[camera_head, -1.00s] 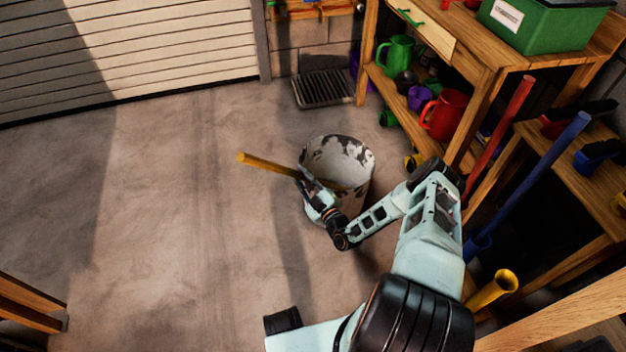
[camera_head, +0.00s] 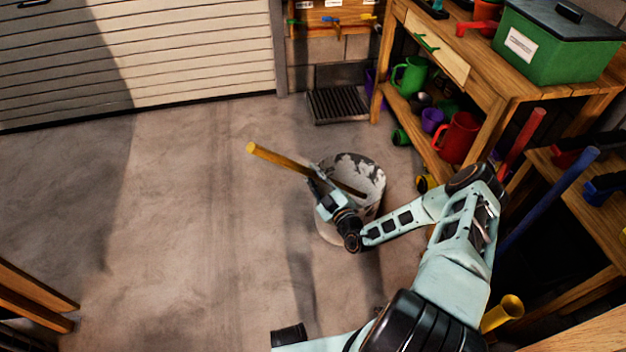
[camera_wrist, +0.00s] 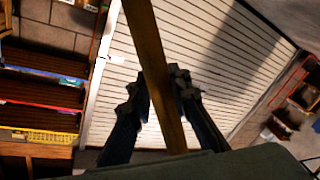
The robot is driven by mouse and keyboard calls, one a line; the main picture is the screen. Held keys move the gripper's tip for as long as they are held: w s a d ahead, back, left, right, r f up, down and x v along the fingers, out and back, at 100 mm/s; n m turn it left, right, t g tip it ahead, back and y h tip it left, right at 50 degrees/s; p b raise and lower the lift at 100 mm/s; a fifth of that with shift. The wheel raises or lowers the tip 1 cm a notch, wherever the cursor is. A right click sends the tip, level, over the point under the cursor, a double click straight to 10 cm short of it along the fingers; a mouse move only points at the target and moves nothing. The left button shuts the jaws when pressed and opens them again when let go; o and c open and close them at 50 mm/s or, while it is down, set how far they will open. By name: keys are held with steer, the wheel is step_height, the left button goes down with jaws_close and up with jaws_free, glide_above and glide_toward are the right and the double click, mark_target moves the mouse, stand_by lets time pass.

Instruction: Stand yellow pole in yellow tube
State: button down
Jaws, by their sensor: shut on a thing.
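My gripper (camera_head: 319,180) is shut on the yellow pole (camera_head: 275,157), holding it tilted above the floor. The pole's upper end points left, and its other end shows past the gripper over the white bucket. In the wrist view the pole (camera_wrist: 150,50) runs between both fingers of my gripper (camera_wrist: 163,92). The yellow tube (camera_head: 503,313) is at the lower right, with its open mouth facing up. It leans, and its lower part is hidden. My gripper and the pole are well to its left.
A worn white bucket (camera_head: 362,172) stands on the floor behind my gripper. A red pole (camera_head: 522,141) and a blue pole (camera_head: 549,199) lean by the wooden shelf (camera_head: 436,155) on the right. A black floor grate (camera_head: 338,105) lies at the back.

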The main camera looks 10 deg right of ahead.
mark_target(256, 151)
steer(key=shift+r, duration=0.25)
steer(key=s+a+r+p, duration=0.3)
steer(key=a+r+p, duration=0.2)
steer(key=r+p, duration=0.2)
steer(key=s+a+r+p, duration=0.3)
steer(key=a+r+p, duration=0.2)
steer(key=r+p, duration=0.2)
steer(key=s+a+r+p, duration=0.3)
steer(key=a+r+p, duration=0.3)
steer(key=r+p, duration=0.2)
steer(key=shift+a+r, duration=0.1)
steer(key=shift+r, duration=0.35)
